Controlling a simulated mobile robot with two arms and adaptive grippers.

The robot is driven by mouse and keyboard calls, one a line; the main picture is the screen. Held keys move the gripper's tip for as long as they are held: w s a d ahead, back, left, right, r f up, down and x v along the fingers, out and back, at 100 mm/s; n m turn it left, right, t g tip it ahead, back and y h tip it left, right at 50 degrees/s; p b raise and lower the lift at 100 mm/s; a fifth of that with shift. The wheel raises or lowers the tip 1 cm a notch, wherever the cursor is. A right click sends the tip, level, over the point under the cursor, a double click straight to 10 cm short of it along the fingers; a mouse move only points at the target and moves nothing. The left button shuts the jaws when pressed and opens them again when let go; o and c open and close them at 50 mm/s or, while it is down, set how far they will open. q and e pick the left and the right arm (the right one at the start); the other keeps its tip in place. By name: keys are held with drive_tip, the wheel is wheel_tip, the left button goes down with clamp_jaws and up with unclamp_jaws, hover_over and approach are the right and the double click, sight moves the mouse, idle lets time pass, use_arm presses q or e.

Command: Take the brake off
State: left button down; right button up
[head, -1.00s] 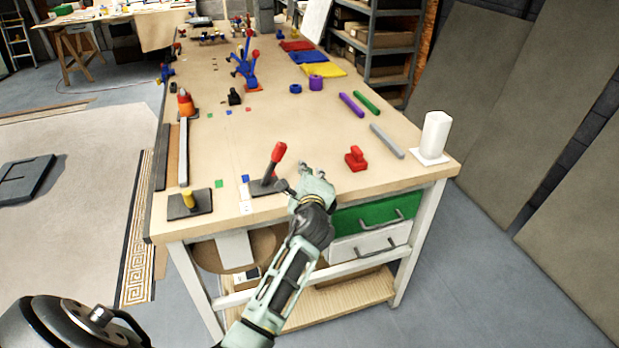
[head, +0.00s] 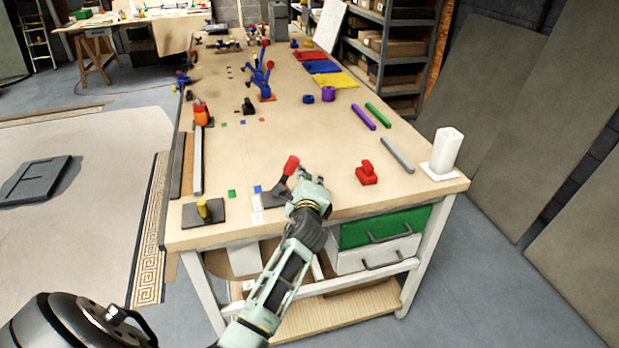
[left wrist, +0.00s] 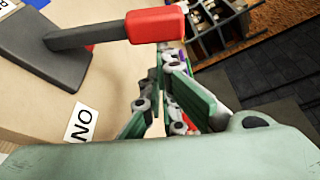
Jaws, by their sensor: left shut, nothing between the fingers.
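The lever has a red grip (head: 291,165) on a dark arm and stands on a dark flat base (head: 270,200) near the table's front edge. It leans away and slightly right. My left gripper (head: 310,181) is shut and empty, just right of the lever. In the left wrist view the red grip (left wrist: 156,24) lies beyond and left of the left fingers (left wrist: 170,95), with its dark base (left wrist: 45,50) at upper left. Whether they touch is unclear. A white label (left wrist: 82,122) with the letters O and N lies beside the base. My right gripper is not in view.
A red block-like part (head: 366,174) sits right of the gripper. A dark plate with a yellow knob (head: 203,210) is to the left. A white cylinder (head: 446,150) stands at the right corner. Green and white drawers (head: 385,226) are under the tabletop.

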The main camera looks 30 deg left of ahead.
sight(294, 166)
use_arm(q)
drive_tip(key=shift+s+r, duration=0.1)
drive_tip(key=s+a+r+n+t+b, duration=0.1)
drive_tip(key=n, duration=0.1)
drive_tip(key=s+a+r+n+b, duration=0.1)
drive_tip(key=s+a+n+b, duration=0.1)
drive_tip(key=n, duration=0.1)
drive_tip(key=shift+s+r+t, duration=0.1)
drive_tip(key=shift+r+t, duration=0.3)
drive_tip(key=s+n+b, duration=0.1)
drive_tip(key=a+n+y+b, duration=0.1)
drive_tip(key=shift+s+a+r+n+t, duration=0.2)
drive_tip(key=shift+s+r+n+t, duration=0.1)
drive_tip(key=shift+s+r, duration=0.1)
drive_tip(key=n+b, duration=0.1)
drive_tip(key=s+a+n+b, duration=0.1)
drive_tip(key=s+a+n+y+b, duration=0.1)
drive_tip(key=shift+s+r+n+t, duration=0.15)
drive_tip(key=shift+r+n+t, duration=0.1)
drive_tip(key=shift+n+t, duration=0.05)
